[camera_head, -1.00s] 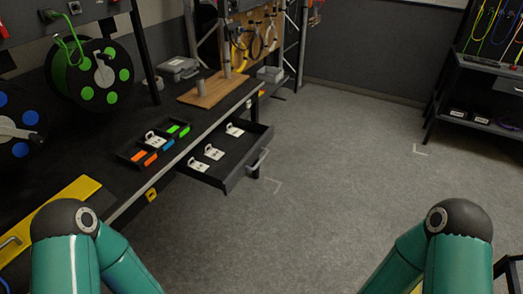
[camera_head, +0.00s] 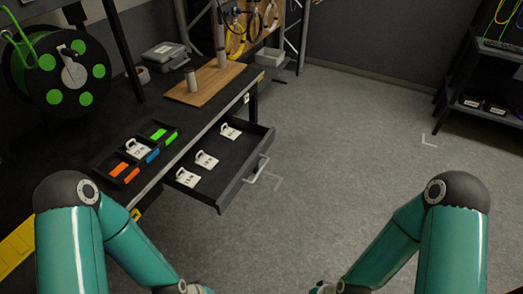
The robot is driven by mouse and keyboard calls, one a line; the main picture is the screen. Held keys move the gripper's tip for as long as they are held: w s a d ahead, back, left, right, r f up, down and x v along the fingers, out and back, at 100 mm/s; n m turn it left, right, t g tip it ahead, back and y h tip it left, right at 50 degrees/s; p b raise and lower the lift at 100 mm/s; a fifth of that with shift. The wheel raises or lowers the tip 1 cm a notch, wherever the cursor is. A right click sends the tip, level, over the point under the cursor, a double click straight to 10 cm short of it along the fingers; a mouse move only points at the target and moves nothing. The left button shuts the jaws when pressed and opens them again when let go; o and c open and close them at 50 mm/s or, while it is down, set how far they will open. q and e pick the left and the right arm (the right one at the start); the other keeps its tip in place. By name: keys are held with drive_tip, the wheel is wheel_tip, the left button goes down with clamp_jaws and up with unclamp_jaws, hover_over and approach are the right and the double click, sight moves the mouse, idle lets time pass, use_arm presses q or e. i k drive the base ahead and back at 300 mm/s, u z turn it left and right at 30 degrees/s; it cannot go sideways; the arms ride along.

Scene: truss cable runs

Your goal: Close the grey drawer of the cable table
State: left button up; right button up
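The grey drawer (camera_head: 228,193) of the cable table (camera_head: 105,125) stands pulled out over the floor on the table's right side. Several white labelled tags lie inside it, one of them a tag (camera_head: 206,160) near the middle. Its light grey bar handle (camera_head: 258,169) is on the drawer's outer front, facing right. My two teal arms reach in from the bottom left and bottom right, both apart from the drawer. Only small parts near their ends show at the bottom edge, and the gripper fingers are out of the picture.
A divided tray (camera_head: 140,150) with orange, green and blue pieces sits on the table beside the drawer. A wooden board with posts (camera_head: 205,84) and a green-dotted cable reel (camera_head: 62,70) stand farther back. A dark shelf (camera_head: 490,85) is at the right. The carpet between is clear.

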sight(217, 187)
drive_tip(key=u, duration=0.25)
drive_tip(key=i, duration=0.85)
